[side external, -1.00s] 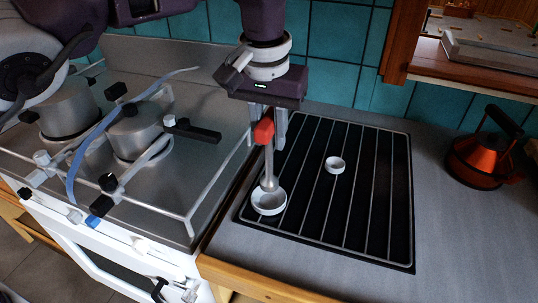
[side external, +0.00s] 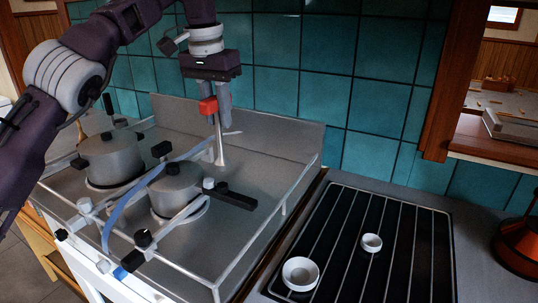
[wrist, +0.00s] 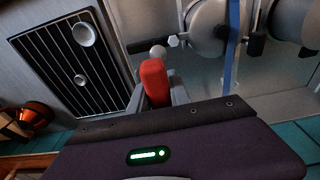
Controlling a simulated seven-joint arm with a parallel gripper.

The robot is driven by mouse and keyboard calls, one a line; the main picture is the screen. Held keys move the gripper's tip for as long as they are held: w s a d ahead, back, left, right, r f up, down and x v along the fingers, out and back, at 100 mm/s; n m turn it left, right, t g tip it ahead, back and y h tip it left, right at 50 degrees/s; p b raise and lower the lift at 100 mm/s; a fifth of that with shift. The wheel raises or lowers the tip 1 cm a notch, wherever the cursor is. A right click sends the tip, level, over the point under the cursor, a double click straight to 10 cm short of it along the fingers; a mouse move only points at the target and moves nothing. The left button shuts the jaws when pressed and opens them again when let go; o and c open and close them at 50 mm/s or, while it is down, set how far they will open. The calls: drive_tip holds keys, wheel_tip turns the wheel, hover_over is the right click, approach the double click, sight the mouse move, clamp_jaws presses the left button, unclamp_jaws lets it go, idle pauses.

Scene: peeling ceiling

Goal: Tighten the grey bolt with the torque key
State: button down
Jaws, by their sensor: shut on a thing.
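My gripper (side external: 218,104) is shut on the torque key, which has a red handle (side external: 207,106) and a metal shaft pointing down. The key is above the back part of the metal stove top, behind and right of the smaller pot. In the wrist view the red handle (wrist: 153,80) sits between my fingers and the rounded grey end shows beyond it. Clamp bars by the pots carry bolt-like heads. Light grey ones are beside the smaller pot (side external: 208,184) and at the left (side external: 85,205); I cannot tell which is the task's grey bolt. The key appears apart from both.
A larger pot (side external: 112,158) and a smaller pot (side external: 178,190) stand on the stove, with a blue strap (side external: 128,208) across the bars. A low metal rail edges the stove. The black rack (side external: 345,215) at right holds two white dishes, with free room around them.

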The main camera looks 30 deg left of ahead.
drive_tip(key=a, duration=0.1)
drive_tip(key=a+r, duration=0.1)
drive_tip(key=a, duration=0.2)
drive_tip(key=shift+s+r, duration=0.2)
drive_tip(key=shift+r, duration=0.1)
drive_tip(key=shift+f, duration=0.1)
drive_tip(key=shift+f, duration=2.2)
drive_tip(key=n, duration=0.5)
drive_tip(key=n+y, duration=0.1)
drive_tip(key=n, duration=0.4)
drive_tip(key=shift+a+g, duration=0.15)
drive_tip(key=shift+g, duration=0.15)
drive_tip(key=shift+f, duration=0.1)
